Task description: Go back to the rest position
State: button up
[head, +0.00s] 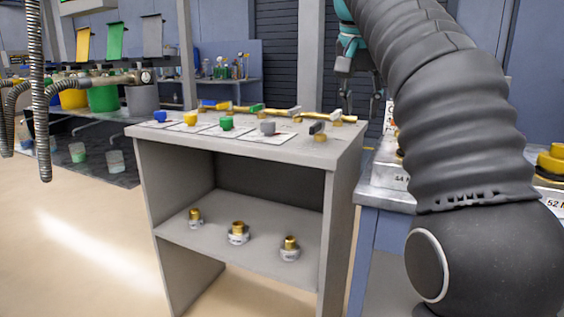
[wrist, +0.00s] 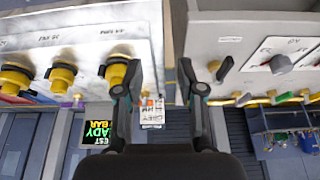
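My gripper (head: 360,100) hangs at the upper middle of the head view, partly behind my large dark arm. In the wrist view my gripper (wrist: 158,78) has its two fingers apart, one on each side of the picture middle. Nothing is held between them. They are seen against the gap between two worktops, with a sign beyond. No contact with either worktop can be made out.
A grey cabinet (head: 338,185) bears coloured valve handles on top and several brass fittings on its shelf. A blue bench (head: 372,235) with yellow fittings stands right. Hoses (head: 40,110) hang at the left. The floor (head: 80,240) at the left front is clear.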

jog(key=s+f+n, duration=0.1)
jog(key=s+f, duration=0.7)
jog(key=f, duration=0.3)
jog(key=s+d+f+n+t+y, duration=0.1)
jog(key=s+f+n, duration=0.1)
jog(key=s+f, duration=0.6)
jog(key=s+f+n+y, duration=0.1)
jog(key=s+f+n, duration=0.1)
jog(key=s+f, duration=0.6)
notch_tip(320, 180, down, 7)
jog(key=shift+s+d+f, duration=0.15)
jog(key=shift+s, duration=0.1)
